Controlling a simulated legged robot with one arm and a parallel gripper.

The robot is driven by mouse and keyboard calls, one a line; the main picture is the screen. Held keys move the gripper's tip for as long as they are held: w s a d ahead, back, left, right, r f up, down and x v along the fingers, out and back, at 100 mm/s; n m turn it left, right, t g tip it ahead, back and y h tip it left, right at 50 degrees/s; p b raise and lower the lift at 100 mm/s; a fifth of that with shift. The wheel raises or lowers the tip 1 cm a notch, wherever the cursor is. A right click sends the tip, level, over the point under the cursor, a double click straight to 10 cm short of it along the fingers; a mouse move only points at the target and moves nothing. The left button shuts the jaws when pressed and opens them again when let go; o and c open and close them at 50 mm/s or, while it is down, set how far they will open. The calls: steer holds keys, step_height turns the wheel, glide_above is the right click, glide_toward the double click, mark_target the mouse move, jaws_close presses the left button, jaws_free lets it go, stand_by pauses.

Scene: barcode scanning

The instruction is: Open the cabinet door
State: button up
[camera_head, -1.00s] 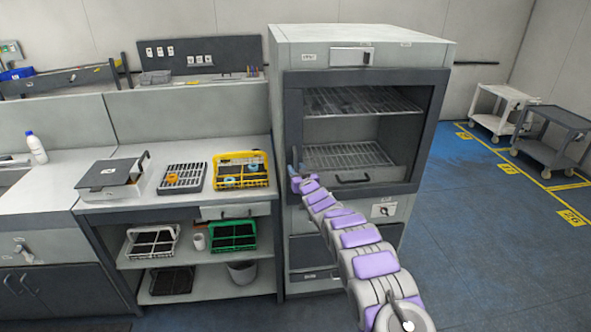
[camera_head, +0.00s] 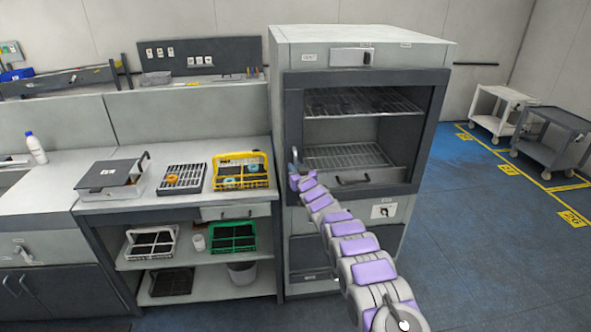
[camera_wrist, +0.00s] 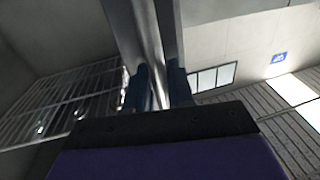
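The cabinet (camera_head: 345,52) is a tall grey unit with a dark-framed glass door (camera_head: 437,130) that looks closed. Wire shelves show through the glass. My gripper (camera_head: 294,168) is at the door's lower left edge, where the door handle (camera_wrist: 149,45) is. In the wrist view the handle is a shiny metal bar running between my two dark blue fingers (camera_wrist: 160,88). The fingers sit close against both sides of the bar and look shut on it. In the head view the fingertips are small and the handle is mostly hidden.
A workbench (camera_head: 215,213) with racks and a yellow basket (camera_head: 241,168) adjoins the cabinet on the left. Two carts (camera_head: 552,140) stand far right. The blue floor (camera_head: 470,240) right of the cabinet is clear.

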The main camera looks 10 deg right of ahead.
jaws_close()
steer(key=shift+s+r, duration=0.1)
steer(key=shift+s, duration=0.05)
